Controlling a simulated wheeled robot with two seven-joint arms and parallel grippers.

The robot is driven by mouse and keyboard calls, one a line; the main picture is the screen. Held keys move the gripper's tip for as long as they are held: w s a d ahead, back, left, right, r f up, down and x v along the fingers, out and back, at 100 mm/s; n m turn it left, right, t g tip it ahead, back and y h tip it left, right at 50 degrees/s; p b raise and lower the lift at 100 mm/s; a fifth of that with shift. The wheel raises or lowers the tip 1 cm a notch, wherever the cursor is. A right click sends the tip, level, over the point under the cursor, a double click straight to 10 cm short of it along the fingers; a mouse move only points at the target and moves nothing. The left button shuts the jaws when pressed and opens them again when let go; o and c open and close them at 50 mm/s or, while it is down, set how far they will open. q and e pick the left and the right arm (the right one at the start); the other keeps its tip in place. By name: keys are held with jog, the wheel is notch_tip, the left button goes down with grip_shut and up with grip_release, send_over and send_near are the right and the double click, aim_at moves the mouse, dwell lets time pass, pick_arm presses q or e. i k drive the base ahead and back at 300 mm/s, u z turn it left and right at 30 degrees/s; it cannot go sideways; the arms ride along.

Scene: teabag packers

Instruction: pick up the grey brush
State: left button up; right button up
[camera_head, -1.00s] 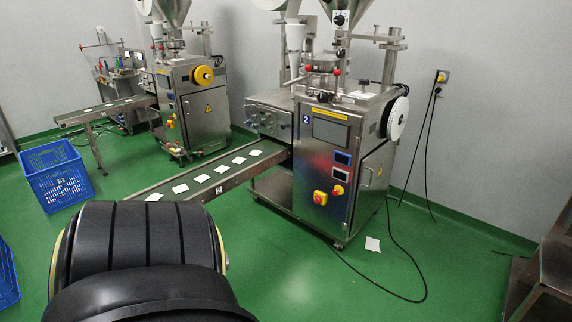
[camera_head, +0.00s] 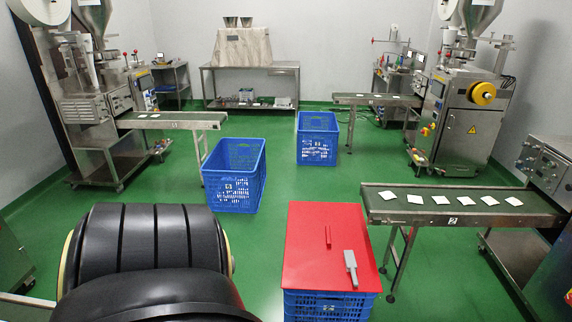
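The grey brush (camera_head: 351,267) lies on a red board (camera_head: 310,232) that covers a blue crate (camera_head: 322,307) in the lower middle of the head view. Its wider part points toward the back and its thinner part toward me. A small red object (camera_head: 328,236) lies on the board to the left of the brush, apart from it. Neither of my grippers shows in this view. A large black part of my own body fills the lower left.
A conveyor (camera_head: 460,219) with several white teabags stands right of the red board. Two open blue crates (camera_head: 232,196) (camera_head: 317,150) stand on the green floor behind. Packing machines (camera_head: 462,115) stand at both sides, and a steel table (camera_head: 251,85) stands at the back wall.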

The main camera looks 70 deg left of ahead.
aim_at(349, 259)
jog(key=u, duration=0.35)
jog(key=i, duration=2.7)
jog(key=u, duration=2.35)
